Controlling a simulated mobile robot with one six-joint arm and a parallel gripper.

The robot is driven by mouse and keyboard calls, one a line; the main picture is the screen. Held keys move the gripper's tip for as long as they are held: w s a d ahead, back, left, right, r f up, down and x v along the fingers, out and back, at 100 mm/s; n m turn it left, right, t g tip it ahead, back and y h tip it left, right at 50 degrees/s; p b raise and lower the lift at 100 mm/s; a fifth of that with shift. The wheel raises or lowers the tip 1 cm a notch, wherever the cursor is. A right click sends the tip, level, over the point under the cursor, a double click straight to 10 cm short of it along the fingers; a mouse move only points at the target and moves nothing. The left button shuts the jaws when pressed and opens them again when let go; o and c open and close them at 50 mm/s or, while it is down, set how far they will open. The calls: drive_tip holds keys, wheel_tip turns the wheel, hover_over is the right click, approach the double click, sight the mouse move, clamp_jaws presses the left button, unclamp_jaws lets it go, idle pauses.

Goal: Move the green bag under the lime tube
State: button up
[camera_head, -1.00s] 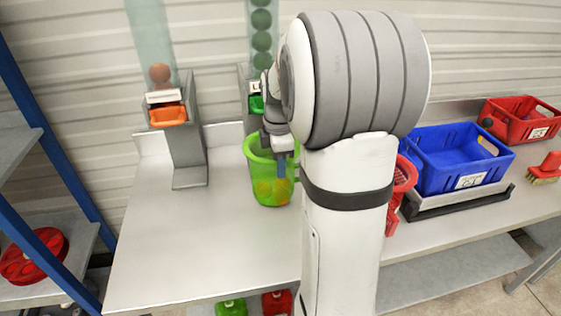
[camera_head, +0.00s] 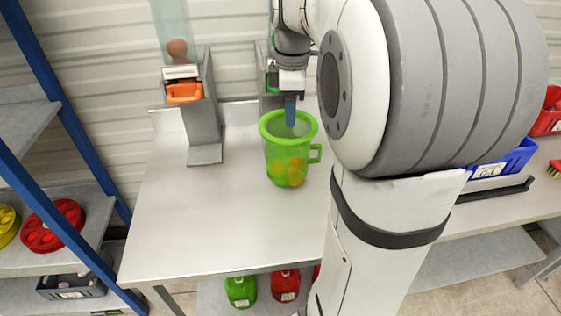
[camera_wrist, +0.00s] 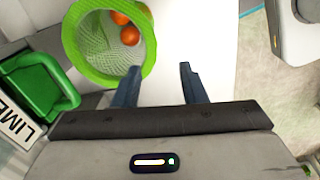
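The green bag (camera_head: 288,172), a see-through net tub with a thick rim, a handle at its right and orange balls inside, stands upright on the grey table. The wrist view shows its round mouth (camera_wrist: 78,38). My gripper (camera_wrist: 158,70) is open, with nothing between its blue fingers. The left finger is close to the bag's rim; I cannot tell whether they touch. In the head view a blue finger (camera_head: 290,111) overlaps the bag's mouth. The lime stand (camera_head: 267,97) is behind the bag; its tube is mostly hidden. Its green lever (camera_wrist: 38,82) is beside a LIME label.
An orange-lever stand (camera_head: 202,120) with a clear tube is at the left. The table (camera_head: 215,220) is clear at its front left. A blue shelf frame (camera_head: 52,110) is far left. A blue bin (camera_head: 515,160) is partly hidden behind my arm.

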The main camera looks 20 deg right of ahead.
drive_tip(key=s+a+f+m+t, duration=0.1)
drive_tip(key=s+a+f+m, duration=0.3)
drive_tip(key=s+a+m, duration=0.2)
drive_tip(key=s+a+f+m+t, duration=0.1)
drive_tip(key=s+a+f+m, duration=0.4)
drive_tip(key=s, duration=0.4)
drive_tip(key=shift+s+a+f+m, duration=0.2)
drive_tip(key=shift+s+a+m, duration=0.25)
drive_tip(key=shift+m, duration=0.55)
